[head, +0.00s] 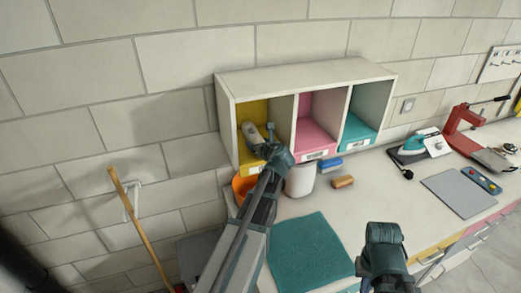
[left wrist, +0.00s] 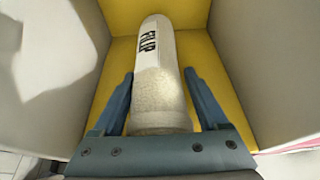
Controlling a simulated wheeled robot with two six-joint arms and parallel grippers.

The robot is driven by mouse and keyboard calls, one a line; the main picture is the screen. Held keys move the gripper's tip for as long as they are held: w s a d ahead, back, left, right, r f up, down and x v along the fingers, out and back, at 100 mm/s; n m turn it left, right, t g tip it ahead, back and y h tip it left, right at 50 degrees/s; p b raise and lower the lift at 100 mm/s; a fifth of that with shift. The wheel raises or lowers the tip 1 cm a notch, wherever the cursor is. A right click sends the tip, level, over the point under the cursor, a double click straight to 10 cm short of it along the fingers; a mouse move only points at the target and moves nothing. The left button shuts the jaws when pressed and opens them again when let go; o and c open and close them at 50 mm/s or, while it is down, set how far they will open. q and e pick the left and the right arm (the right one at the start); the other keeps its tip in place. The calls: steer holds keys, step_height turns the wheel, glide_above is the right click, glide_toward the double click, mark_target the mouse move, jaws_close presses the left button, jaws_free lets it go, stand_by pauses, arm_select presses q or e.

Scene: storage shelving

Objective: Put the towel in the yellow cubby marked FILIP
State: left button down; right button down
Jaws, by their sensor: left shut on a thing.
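The towel is a cream roll (left wrist: 160,85) with a band reading FILIP. In the left wrist view it lies between the two fingers of my left gripper (left wrist: 158,78), which is shut on it. In the head view the towel (head: 251,132) is inside the yellow cubby (head: 283,106), the left one of three. The left gripper (head: 266,138) reaches in at its opening. Yellow walls and floor (left wrist: 120,60) surround the towel's far end. Whether the towel touches the floor is unclear. My right gripper (head: 385,240) is over the counter's front; its fingers are unclear.
Pink (head: 315,138) and teal (head: 358,130) cubbies are to the right. Below stand an orange container (head: 242,188), a white cylinder (head: 300,181) and small blue and brown rolls. A teal mat (head: 308,252) lies in front. An iron (head: 411,144) and red press are farther right.

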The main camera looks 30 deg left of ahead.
arm_select(q)
steer(key=shift+w, duration=0.15)
steer(key=shift+a+f, duration=0.1)
steer(key=shift+f, duration=0.1)
jaws_free()
steer(key=shift+r, duration=0.25)
steer(key=p+v, duration=0.5)
steer(key=v, duration=0.7)
steer(key=shift+f, duration=0.1)
